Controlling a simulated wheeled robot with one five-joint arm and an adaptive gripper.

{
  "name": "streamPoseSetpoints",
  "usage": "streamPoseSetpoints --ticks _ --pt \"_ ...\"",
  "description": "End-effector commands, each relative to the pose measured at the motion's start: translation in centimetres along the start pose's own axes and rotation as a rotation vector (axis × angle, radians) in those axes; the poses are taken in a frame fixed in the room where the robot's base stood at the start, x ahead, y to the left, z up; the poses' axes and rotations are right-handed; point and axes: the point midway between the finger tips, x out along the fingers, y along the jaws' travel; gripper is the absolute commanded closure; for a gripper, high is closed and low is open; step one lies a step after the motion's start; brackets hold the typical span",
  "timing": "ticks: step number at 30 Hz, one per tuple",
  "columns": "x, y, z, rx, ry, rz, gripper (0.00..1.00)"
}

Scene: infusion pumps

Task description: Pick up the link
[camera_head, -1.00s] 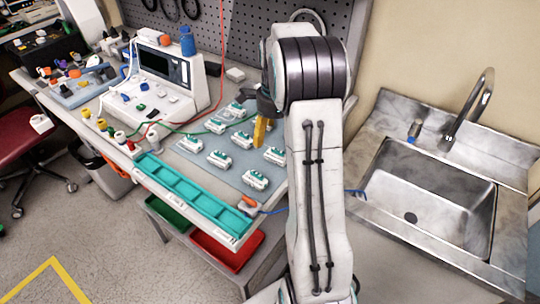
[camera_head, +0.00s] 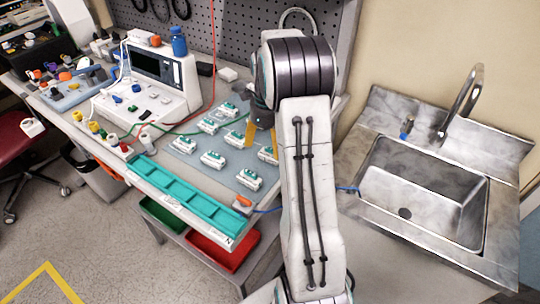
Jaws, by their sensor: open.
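Several small white-and-teal units lie spaced out on a grey-blue mat (camera_head: 190,160) on the workbench; I take these to be the links, and cannot tell which one is meant. One unit (camera_head: 249,180) lies at the mat's front right, another (camera_head: 213,160) at its front middle, and one (camera_head: 187,145) on the left. A further unit (camera_head: 266,155) is partly hidden by my gripper and arm. My gripper (camera_head: 262,146) is open and empty, its yellow fingers apart, pointing down over the right part of the mat. Whether it touches a unit is unclear.
A teal compartment tray (camera_head: 180,194) lines the bench's front edge. A white instrument (camera_head: 150,85) stands at the back left, with red and green cables. A pegboard (camera_head: 240,35) rises behind. A metal sink (camera_head: 420,190) is right of my arm.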

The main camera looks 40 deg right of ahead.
Motion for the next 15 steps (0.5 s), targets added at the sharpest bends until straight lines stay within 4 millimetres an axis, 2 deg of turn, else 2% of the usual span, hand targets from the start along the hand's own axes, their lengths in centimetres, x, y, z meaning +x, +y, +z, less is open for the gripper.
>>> streamPoseSetpoints --ticks 7,15 --pt "3.1 -0.2 -0.1 0.0 0.002 0.003 0.22" --pt "4.3 -0.2 -0.1 -0.001 0.001 0.001 0.22"
